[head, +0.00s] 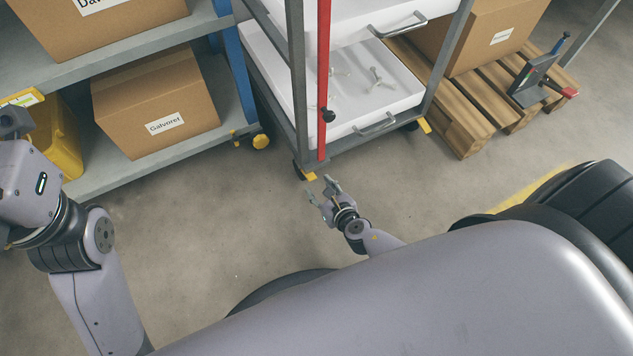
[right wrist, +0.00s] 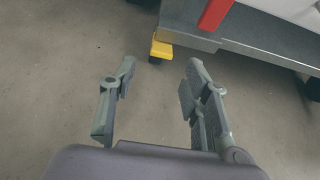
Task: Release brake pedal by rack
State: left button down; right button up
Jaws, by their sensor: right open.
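The rack (head: 372,144) is a wheeled grey frame with a red upright and white trays. A small yellow brake pedal (head: 310,176) sticks out low at its near corner, by a caster. The pedal also shows in the right wrist view (right wrist: 161,49), beyond the fingertips. My right gripper (head: 322,191) is open and empty, low above the floor just in front of the pedal and apart from it. Its two spread fingers show in the right wrist view (right wrist: 158,82). My left gripper (head: 14,122) is partly cut off at the left edge; its fingers are unclear.
A second yellow pedal (head: 424,125) is at the rack's right corner. A shelf (head: 150,165) with cardboard boxes (head: 155,103) stands left. A wooden pallet (head: 462,135) with a box stands right. The floor (head: 220,235) in front is clear.

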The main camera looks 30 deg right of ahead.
jog(key=v, duration=0.3)
jog(key=shift+s+r, duration=0.2)
jog(key=shift+s, duration=0.05)
dwell(0.4)
